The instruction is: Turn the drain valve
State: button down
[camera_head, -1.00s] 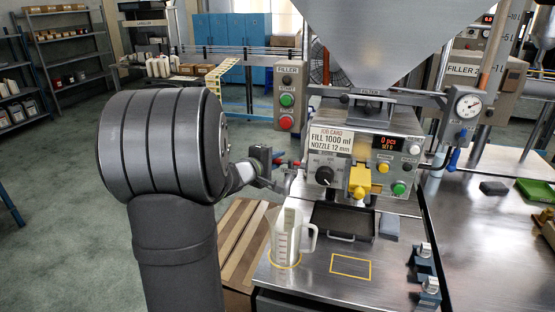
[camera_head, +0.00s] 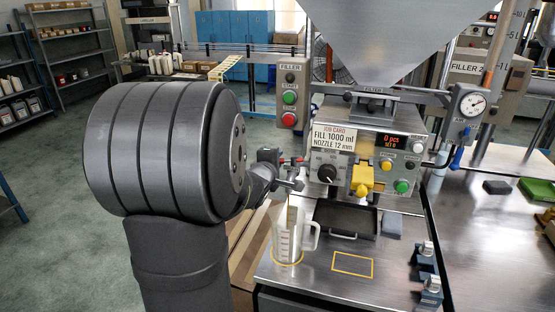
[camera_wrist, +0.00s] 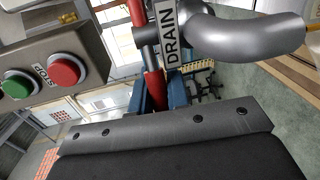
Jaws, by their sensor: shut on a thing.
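The drain valve has a red lever (camera_wrist: 155,90) beside a white DRAIN label (camera_wrist: 167,35) and a curved silver pipe (camera_wrist: 250,38) in the wrist view. The lever's lower end goes out of sight behind the dark gripper body at the bottom of that view. In the head view, my gripper (camera_head: 287,172) is at the left side of the filler, by small red parts of the valve. It is shut on the drain valve lever, but the fingertips and the grip itself are mostly hidden.
A clear measuring jug (camera_head: 287,240) stands on the steel bench just below my gripper. The filler control box (camera_head: 367,160) is close on the right. A button post with green and red buttons (camera_head: 290,98) stands behind. A black drip tray (camera_head: 342,218) lies below the filler.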

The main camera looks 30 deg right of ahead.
jog(key=shift+r, duration=0.1)
jog(key=c, duration=1.4)
grip_release()
jog(key=shift+a, duration=0.1)
jog(key=v, duration=1.7)
jog(key=shift+s+r, duration=0.1)
